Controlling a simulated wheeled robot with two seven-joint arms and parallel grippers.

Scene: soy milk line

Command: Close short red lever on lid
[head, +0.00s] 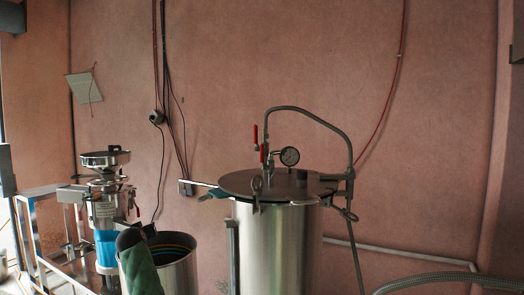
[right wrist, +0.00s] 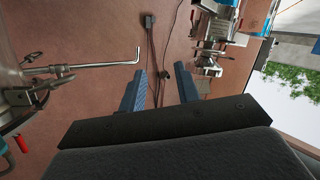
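A steel pot (head: 275,250) has a round lid (head: 240,185) with valve fittings on top. Two small red levers stand close together there: an upper red lever (head: 255,135), upright, and a lower red lever (head: 263,153) beside the gauge. Both look upright; I cannot tell which is the short one. In the right wrist view a red piece (right wrist: 22,143) shows at the lower left, partly cut off. My right gripper (right wrist: 160,77) is open, with nothing between its blue-grey fingers. I cannot make it out in the head view. My left gripper is not in view.
A pressure gauge (head: 289,156) and an arched hose (head: 310,112) rise from the lid. A bent metal rod (right wrist: 105,65) reaches close to the fingers. A grinding machine (head: 105,200) and an open bucket (head: 180,275) stand left. Cables (head: 165,80) hang on the wall.

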